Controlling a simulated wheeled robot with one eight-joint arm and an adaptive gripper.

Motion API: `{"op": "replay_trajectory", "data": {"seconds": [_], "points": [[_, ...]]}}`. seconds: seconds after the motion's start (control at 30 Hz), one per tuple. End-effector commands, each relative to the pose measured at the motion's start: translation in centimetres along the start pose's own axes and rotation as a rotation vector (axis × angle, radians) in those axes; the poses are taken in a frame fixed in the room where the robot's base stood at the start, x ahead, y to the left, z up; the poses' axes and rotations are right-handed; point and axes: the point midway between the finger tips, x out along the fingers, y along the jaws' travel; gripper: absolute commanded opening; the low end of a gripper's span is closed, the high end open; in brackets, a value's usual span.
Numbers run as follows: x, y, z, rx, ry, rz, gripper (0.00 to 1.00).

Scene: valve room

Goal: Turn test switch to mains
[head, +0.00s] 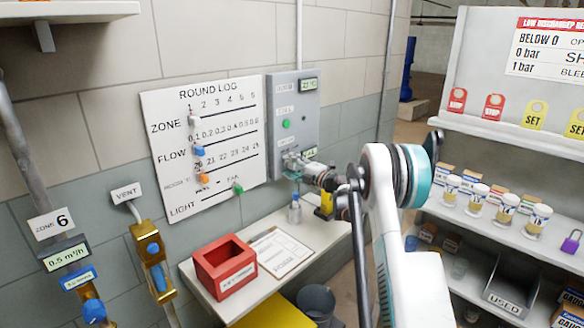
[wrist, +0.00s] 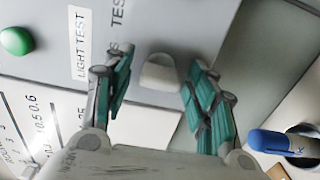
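The grey control panel (head: 311,110) is on the wall, with a green button (head: 287,123) on its face. In the wrist view the panel (wrist: 185,28) fills the top, with the green button (wrist: 16,41) beside a "LIGHT TEST" label (wrist: 80,45). A pale grey knob (wrist: 160,72) stands out near a partly hidden label ending in "TEST" (wrist: 117,14). My gripper (wrist: 160,92) is open, its teal-padded fingers either side of the knob with gaps visible. In the head view my gripper (head: 293,163) is at the panel's lower part and hides the knob; its setting is not readable.
A white Round Log board (head: 210,185) hangs left of the panel. Below, a shelf (head: 255,301) holds a red box (head: 223,266), a clipboard (head: 280,252) and a small bottle (head: 294,212). A blue-capped marker (wrist: 280,143) is right of my gripper. Shelving with cups (head: 476,198) stands right.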

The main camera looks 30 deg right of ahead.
Motion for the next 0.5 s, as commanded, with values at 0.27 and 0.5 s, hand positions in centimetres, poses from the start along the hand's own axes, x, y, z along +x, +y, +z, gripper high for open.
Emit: {"op": "replay_trajectory", "data": {"seconds": [0.27,0.5], "points": [[-0.9,0.0,0.1,0.001,-0.002,0.000,0.52],[-5.4,0.1,0.1,0.001,-0.003,0.000,0.52]]}}
